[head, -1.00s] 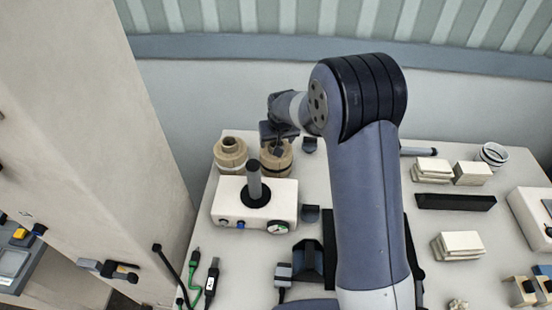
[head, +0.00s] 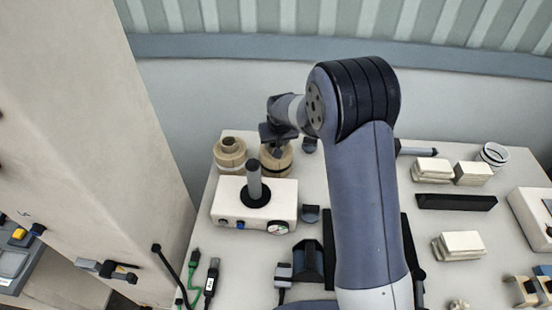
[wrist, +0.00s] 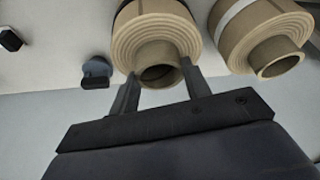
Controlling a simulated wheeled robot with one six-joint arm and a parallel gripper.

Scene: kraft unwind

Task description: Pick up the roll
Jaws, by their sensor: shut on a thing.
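A brown kraft roll (head: 277,167) stands at the back left of the table, with my gripper (head: 278,148) over its top. In the wrist view the roll (wrist: 153,28) shows its wound end and a core tube (wrist: 158,57) that sticks out. My gripper (wrist: 160,75) has one finger on each side of this core and is shut on it. Whether the roll still touches the table is not clear. A second, similar roll (head: 230,155) stands just to the left, and shows at the right in the wrist view (wrist: 262,38); it is apart from my fingers.
A white box (head: 240,215) with a dark upright post (head: 254,180) and a gauge stands in front of the rolls. A small dark bracket (wrist: 97,68) is near the held roll. Pale blocks (head: 458,245) and a black bar (head: 455,201) lie at the right.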

